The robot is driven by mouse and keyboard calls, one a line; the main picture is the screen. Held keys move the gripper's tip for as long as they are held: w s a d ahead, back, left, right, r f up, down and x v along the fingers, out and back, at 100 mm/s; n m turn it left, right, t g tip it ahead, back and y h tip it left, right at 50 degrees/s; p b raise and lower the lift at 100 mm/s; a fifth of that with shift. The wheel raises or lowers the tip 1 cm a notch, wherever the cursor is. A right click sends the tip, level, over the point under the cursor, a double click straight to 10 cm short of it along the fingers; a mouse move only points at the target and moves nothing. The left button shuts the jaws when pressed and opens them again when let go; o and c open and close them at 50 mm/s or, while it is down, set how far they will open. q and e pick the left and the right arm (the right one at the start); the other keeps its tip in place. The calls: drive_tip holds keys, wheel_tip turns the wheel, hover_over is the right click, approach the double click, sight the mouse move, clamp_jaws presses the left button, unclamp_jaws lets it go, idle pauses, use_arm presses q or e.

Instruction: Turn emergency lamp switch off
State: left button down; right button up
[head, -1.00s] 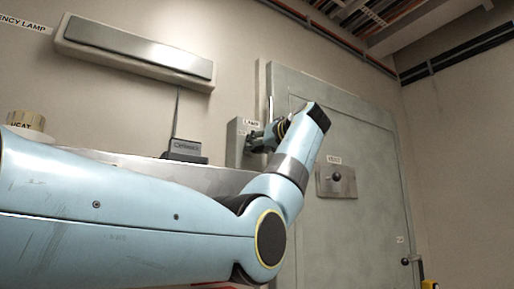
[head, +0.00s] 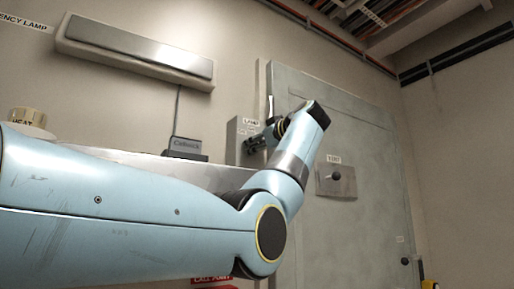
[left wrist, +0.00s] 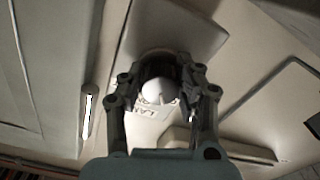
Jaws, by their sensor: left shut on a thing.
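The switch box (head: 238,142) with a label above it is on the wall left of the grey door in the head view. My left gripper (head: 258,143) is at the box's right side. In the left wrist view my left gripper (left wrist: 160,90) is shut on a round pale switch knob (left wrist: 158,92), with a finger on either side. A label reading LAMP (left wrist: 148,112) is partly visible beside it. The long emergency lamp (head: 138,50) hangs on the wall at upper left; I cannot tell whether it is lit. My right gripper is not in view.
A grey door (head: 355,200) with a knob plate (head: 336,180) is right of the switch box. A small dark device (head: 185,147) sits below the lamp, with a cable going up. A cream HEAT knob (head: 27,119) is at far left.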

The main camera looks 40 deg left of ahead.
use_arm(q)
drive_tip(key=shift+n, duration=1.1)
drive_tip(key=c, duration=1.1)
unclamp_jaws()
drive_tip(key=shift+f, duration=0.1)
drive_tip(key=shift+o, duration=1)
drive_tip(key=shift+w, duration=0.15)
drive_tip(key=shift+f, duration=0.15)
drive_tip(key=shift+d, duration=0.1)
